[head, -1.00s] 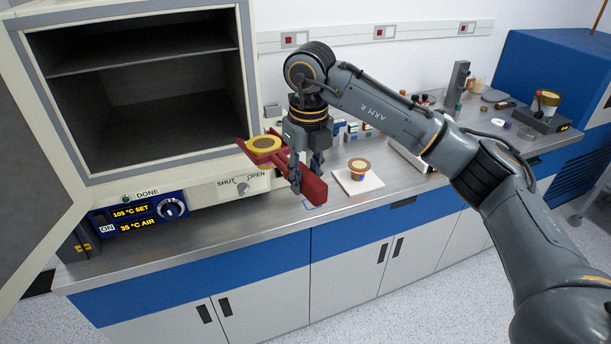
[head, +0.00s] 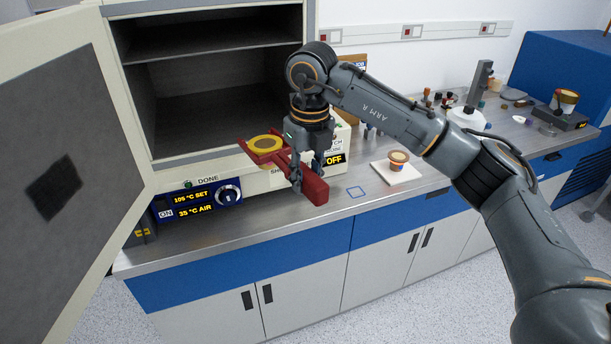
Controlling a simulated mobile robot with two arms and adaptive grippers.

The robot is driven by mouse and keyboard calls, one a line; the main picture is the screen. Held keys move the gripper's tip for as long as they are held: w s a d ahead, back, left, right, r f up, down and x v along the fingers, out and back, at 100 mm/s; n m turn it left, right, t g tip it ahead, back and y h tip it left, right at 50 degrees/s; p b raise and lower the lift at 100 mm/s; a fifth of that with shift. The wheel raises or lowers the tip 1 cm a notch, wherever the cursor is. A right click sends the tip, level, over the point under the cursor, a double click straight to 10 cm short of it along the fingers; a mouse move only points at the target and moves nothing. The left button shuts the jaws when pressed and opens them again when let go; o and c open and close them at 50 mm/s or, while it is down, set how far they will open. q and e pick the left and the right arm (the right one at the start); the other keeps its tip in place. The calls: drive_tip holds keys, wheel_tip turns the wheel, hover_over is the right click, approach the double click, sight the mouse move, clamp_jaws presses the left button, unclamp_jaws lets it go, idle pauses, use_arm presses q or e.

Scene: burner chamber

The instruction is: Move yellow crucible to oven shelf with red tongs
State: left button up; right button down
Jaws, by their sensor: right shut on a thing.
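The red tongs (head: 312,188) are held by my right gripper (head: 309,179), which is shut on them above the bench, in front of the oven. The yellow crucible (head: 265,145) sits at the far left end of the tongs, between their red arms, and looks level. The oven (head: 308,30) stands at the left with its door (head: 60,120) swung open to the left. Its shelf (head: 200,52) crosses the upper part of the dark chamber, which looks empty. The crucible is outside the chamber, in front of its lower right corner. My left gripper is not in view.
A second crucible with an orange band (head: 398,159) stands on a white tile (head: 396,173) to the right. The oven's control panel (head: 198,198) is below the chamber. More labware stands at the back right.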

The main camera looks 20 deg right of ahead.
sight(285, 147)
drive_tip(key=shift+d, duration=0.25)
drive_tip(key=shift+w+d, duration=0.2)
drive_tip(key=shift+d, duration=0.05)
drive_tip(key=shift+w+a+r, duration=0.1)
drive_tip(key=shift+w, duration=0.3)
drive_tip(key=w+p, duration=0.1)
drive_tip(key=w, duration=0.3)
drive_tip(key=w+p, duration=0.2)
drive_tip(key=w, duration=0.2)
drive_tip(key=w+a+p, duration=0.1)
drive_tip(key=w+p, duration=0.1)
drive_tip(key=w, duration=0.2)
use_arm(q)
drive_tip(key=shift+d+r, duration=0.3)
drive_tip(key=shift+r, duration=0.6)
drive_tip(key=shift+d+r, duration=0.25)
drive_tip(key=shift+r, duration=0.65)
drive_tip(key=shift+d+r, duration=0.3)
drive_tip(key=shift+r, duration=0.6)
use_arm(e)
drive_tip(key=shift+w, duration=0.95)
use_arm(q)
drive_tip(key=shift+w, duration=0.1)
use_arm(e)
drive_tip(key=shift+d, duration=0.15)
